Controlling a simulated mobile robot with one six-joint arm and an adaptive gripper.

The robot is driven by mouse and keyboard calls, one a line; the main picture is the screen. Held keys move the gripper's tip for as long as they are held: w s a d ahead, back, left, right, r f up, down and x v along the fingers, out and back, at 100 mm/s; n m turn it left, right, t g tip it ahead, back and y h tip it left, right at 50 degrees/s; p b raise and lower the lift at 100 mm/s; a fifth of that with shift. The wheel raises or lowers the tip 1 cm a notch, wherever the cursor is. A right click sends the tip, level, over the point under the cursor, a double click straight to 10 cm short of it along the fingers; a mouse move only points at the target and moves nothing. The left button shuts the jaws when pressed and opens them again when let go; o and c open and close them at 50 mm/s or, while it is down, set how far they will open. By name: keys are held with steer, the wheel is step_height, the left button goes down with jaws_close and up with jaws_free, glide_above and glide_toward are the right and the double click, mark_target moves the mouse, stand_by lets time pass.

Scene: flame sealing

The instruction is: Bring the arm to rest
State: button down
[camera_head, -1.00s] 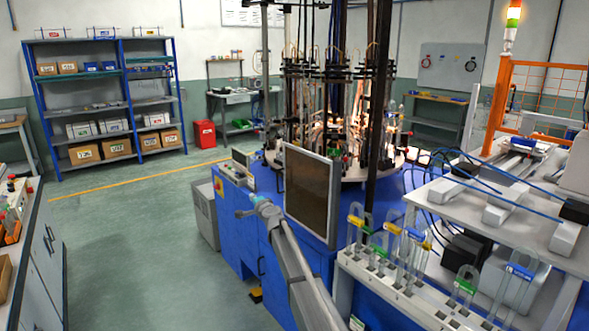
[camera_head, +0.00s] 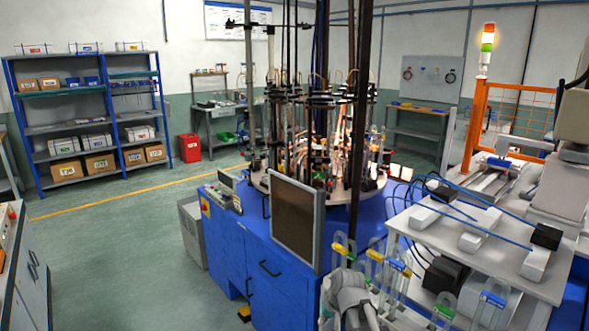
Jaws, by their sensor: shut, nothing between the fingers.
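Part of my own grey arm (camera_head: 350,296) shows at the bottom of the head view, right of centre. It is folded low, in front of the rack of glass tubes with yellow, blue and green caps (camera_head: 375,256). My gripper is not in view; the lower frame edge cuts off the arm.
A blue machine (camera_head: 232,262) with a dark screen (camera_head: 297,222) and a carousel of glassware and flames stands in the centre. A white bench (camera_head: 432,268) with cables is at right. An orange guard frame (camera_head: 474,128) stands behind it. Green floor (camera_head: 120,255) is open at left.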

steer(key=s+d+g+h+p, duration=0.1)
steer(key=s+d+g+h, duration=0.1)
steer(key=s+d, duration=0.6)
steer(key=s+h, duration=0.1)
steer(key=s, duration=0.2)
steer(key=shift+s+d+r+g, duration=0.3)
steer(key=shift+r+g, duration=0.1)
steer(key=shift+s, duration=0.1)
